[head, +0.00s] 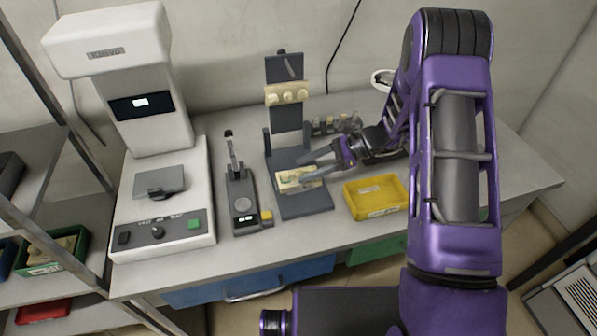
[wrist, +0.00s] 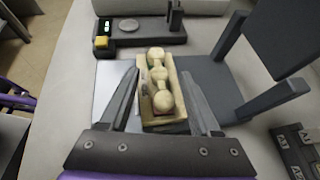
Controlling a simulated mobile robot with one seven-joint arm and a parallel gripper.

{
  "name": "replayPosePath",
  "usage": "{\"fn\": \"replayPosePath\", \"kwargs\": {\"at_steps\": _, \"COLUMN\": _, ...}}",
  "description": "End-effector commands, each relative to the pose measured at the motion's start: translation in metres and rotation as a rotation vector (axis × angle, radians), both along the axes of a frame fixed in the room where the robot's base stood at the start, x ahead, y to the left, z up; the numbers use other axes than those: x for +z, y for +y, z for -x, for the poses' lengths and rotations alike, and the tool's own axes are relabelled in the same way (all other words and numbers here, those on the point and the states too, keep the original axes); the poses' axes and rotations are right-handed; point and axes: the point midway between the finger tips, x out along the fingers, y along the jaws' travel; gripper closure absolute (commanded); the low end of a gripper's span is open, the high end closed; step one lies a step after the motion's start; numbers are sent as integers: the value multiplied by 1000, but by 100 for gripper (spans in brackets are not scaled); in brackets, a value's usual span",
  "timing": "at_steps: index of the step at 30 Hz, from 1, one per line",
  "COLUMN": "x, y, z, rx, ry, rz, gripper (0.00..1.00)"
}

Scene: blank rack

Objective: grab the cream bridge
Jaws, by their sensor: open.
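The cream bridge (wrist: 158,75), a knobbly row of rounded cream lumps, sits in a shallow tan holder (wrist: 178,122) in the wrist view. In the head view the cream piece (head: 298,181) lies on the base of a dark grey stand (head: 306,203), partly covered by my fingers. My gripper (head: 303,166) is open above the stand's base.
A similar cream piece (head: 287,95) is on the stand's upright panel. A small grey device (head: 242,203) stands to the left, and a white machine (head: 160,195) beyond it. A yellow tray (head: 376,197) lies to the right. A small dark rack (head: 335,125) stands behind my gripper.

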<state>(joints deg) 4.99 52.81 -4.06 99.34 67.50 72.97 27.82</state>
Motion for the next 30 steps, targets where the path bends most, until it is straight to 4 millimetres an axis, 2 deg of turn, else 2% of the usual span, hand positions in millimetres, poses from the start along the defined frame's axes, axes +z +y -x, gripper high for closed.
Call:
{"fn": "replayPosePath", "kwargs": {"at_steps": 8, "x": -3, "y": 5, "z": 1, "rx": 0, "ry": 0, "rz": 0, "gripper": 38}}
{"fn": "replayPosePath", "kwargs": {"at_steps": 18, "x": -3, "y": 5, "z": 0, "rx": 0, "ry": 0, "rz": 0, "gripper": 99}}
{"fn": "replayPosePath", "kwargs": {"at_steps": 30, "x": 0, "y": 5, "z": 0, "rx": -1, "ry": 0, "rz": 0, "gripper": 100}}
